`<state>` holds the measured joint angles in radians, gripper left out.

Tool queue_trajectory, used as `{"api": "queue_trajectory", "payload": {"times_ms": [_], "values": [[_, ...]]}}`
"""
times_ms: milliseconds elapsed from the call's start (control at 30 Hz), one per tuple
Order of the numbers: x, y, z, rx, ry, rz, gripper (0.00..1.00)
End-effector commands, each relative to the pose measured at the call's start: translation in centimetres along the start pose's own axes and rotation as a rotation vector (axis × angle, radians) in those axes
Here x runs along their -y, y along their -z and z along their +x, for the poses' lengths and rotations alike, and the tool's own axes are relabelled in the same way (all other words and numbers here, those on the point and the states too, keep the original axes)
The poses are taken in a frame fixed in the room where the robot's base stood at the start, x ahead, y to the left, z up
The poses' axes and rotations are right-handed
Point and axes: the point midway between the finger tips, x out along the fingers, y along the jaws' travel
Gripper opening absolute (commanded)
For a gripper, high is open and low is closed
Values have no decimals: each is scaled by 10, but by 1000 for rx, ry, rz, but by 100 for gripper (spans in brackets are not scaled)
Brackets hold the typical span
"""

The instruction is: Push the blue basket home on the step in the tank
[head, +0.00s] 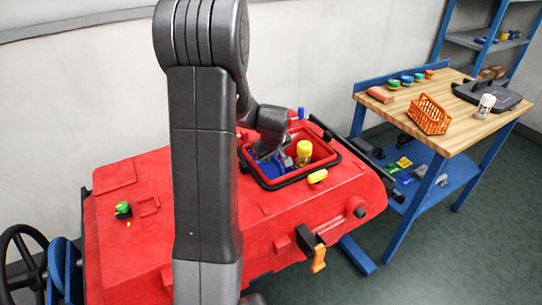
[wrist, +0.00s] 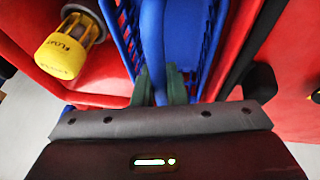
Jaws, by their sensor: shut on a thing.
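The blue basket (wrist: 193,30) is inside the open tank (head: 325,160) of the red machine. In the head view the basket (head: 268,168) shows only in part, at the left of the opening, because my arm covers much of it. My gripper (wrist: 160,88) is shut on the basket's blue upright handle in the wrist view. In the head view my gripper (head: 286,158) reaches down into the opening. The step under the basket is hidden, so I cannot tell how the basket sits on it.
A yellow float (wrist: 66,48) stands in the tank beside the basket; it also shows in the head view (head: 304,152). A black rim edges the opening. A yellow piece (head: 317,177) lies at its front. A workbench (head: 465,125) with an orange basket (head: 429,115) stands right.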

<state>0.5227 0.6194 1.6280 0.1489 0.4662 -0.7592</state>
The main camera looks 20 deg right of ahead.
Motion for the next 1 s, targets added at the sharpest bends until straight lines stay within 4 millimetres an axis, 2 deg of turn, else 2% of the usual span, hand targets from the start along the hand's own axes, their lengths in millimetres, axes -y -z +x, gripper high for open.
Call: {"api": "queue_trajectory", "payload": {"times_ms": [333,700,1000], "values": [[0,0,1,0,0,0,0],[3,-5,13,0,0,0,0],[3,-5,12,0,0,0,0]]}}
